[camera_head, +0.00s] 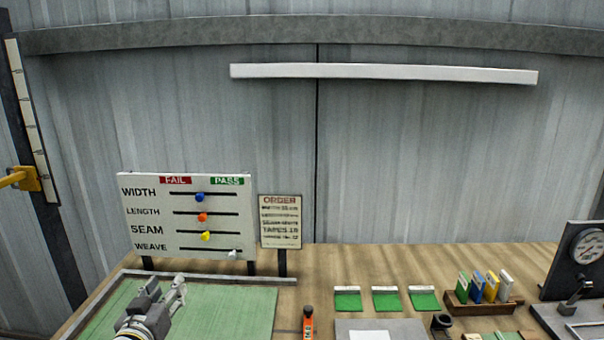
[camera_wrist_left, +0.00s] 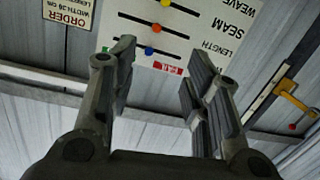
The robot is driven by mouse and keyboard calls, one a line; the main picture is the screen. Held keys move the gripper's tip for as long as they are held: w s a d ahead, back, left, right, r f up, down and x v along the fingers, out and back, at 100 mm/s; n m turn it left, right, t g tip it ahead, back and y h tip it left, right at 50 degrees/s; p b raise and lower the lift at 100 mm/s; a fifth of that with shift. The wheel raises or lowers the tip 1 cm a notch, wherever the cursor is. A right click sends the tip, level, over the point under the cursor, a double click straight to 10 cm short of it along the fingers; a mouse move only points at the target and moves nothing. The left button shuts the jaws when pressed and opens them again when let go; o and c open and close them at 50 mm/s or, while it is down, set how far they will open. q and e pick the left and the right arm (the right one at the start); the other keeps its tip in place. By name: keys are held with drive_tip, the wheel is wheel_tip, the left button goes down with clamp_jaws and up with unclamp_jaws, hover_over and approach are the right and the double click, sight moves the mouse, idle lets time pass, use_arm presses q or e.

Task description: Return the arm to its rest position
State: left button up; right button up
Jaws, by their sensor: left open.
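My left gripper (camera_head: 166,292) is at the lower left of the head view, over the green mat (camera_head: 240,308) in front of the slider board. In the left wrist view its two fingers (camera_wrist_left: 158,90) are spread apart with nothing between them. The slider board (camera_head: 187,216) stands upright behind the mat, with rows for width, length, seam and weave. In the left wrist view the board (camera_wrist_left: 205,30) appears upside down beyond the fingers. My right gripper is not in view.
An order sign (camera_head: 281,222) stands right of the board. An orange-and-black tool (camera_head: 308,322), green swatches (camera_head: 385,300), a wooden rack (camera_head: 484,303) of coloured cards and a dial gauge (camera_head: 586,246) are on the bench. Bare bench (camera_head: 400,262) lies behind the swatches.

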use_arm(q)
drive_tip(key=s+d+f+m+g, duration=0.1)
drive_tip(key=s+d+f+g, duration=0.25)
drive_tip(key=s+f, duration=0.65)
drive_tip(key=s+d+f+m+g, duration=0.1)
drive_tip(key=s+d+f+g, duration=0.3)
drive_tip(key=s+f, duration=0.65)
drive_tip(key=s+d+f+m+g, duration=0.15)
drive_tip(key=s+g, duration=0.45)
drive_tip(key=s, duration=1)
wheel_tip(320, 180, down, 31)
drive_tip(key=s+g+b, duration=0.1)
drive_tip(key=b, duration=0.4)
drive_tip(key=s+a+f+b, duration=0.1)
drive_tip(key=s+f+b, duration=0.1)
drive_tip(key=s+f, duration=0.6)
drive_tip(key=s+a+f+g+b, duration=0.1)
drive_tip(key=s+f+b, duration=0.2)
drive_tip(key=s+f, duration=0.6)
wheel_tip(320, 180, down, 4)
drive_tip(key=shift+a+r+m+h, duration=0.1)
drive_tip(key=shift+a+m+h, duration=0.25)
drive_tip(key=shift+m, duration=0.1)
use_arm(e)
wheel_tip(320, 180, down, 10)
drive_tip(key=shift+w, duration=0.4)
